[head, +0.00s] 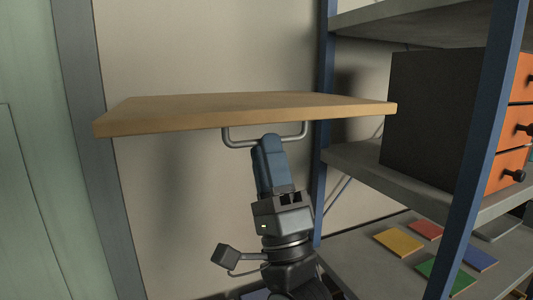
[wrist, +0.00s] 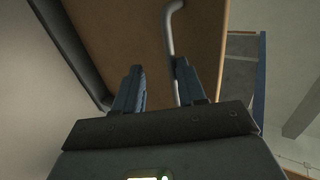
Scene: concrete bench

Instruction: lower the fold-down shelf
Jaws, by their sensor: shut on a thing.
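The fold-down shelf (head: 200,115) is a light wooden board on the wall, standing out about level in the head view. A grey U-shaped handle (head: 226,134) hangs below its front edge. My gripper (head: 267,143) reaches up from below and is shut on the middle of the handle's bar; its blue fingers partly hide the bar. In the wrist view, the board's brown underside (wrist: 115,40) fills the upper middle. The exact contact is hard to see there.
A blue-post rack (head: 472,150) with grey shelves stands close on the right. It holds a dark cabinet (head: 430,110) with orange drawers, and several coloured tiles (head: 398,241) lie lower down. A green door panel (head: 30,180) is at the left. Bare wall lies below the board.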

